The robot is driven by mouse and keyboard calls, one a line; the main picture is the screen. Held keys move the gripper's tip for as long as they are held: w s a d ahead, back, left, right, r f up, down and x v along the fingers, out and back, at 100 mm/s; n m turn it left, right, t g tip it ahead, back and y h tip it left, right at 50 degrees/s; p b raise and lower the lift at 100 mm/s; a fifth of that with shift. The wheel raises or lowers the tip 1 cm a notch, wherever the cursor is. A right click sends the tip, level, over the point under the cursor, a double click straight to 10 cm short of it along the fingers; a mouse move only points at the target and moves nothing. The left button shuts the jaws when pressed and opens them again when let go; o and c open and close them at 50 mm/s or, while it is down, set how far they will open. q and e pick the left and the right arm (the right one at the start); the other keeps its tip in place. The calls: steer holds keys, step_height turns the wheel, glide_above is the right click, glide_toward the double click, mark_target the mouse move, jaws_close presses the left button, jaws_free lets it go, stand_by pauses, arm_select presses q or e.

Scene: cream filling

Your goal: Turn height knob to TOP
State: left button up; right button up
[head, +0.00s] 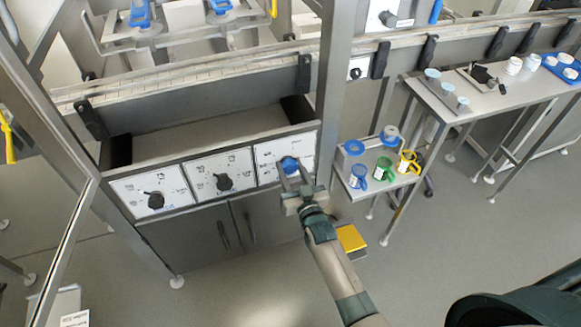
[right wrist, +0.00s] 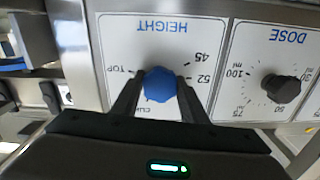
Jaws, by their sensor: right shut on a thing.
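The blue height knob (head: 290,165) sits on a white panel at the right end of a row of three panels. My right gripper (head: 292,178) is shut on it. In the right wrist view the panel appears upside down with the word HEIGHT, and the blue knob (right wrist: 159,85) lies between the two dark fingers of my right gripper (right wrist: 160,90). The marks TOP, 45 and 52 show around it, and another label is partly covered by a finger. I cannot tell which mark the knob points to. My left gripper is not in view.
A black DOSE knob (right wrist: 281,88) is beside the height panel; two black knobs show on the other panels, one at the far left (head: 155,200). A small table with blue, green and yellow-handled cups (head: 384,168) stands to the right. A steel post (head: 333,90) rises close by.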

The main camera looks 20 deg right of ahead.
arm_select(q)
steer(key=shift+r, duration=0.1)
arm_select(e)
steer(key=shift+f+m, duration=0.1)
steer(key=shift+m, duration=0.3)
steer(key=o, duration=1)
steer(key=shift+o, duration=0.2)
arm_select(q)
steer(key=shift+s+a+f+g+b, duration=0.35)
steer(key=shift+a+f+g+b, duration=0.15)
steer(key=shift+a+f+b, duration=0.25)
arm_select(e)
steer(key=s, duration=1.7)
steer(key=shift+s+d, duration=0.25)
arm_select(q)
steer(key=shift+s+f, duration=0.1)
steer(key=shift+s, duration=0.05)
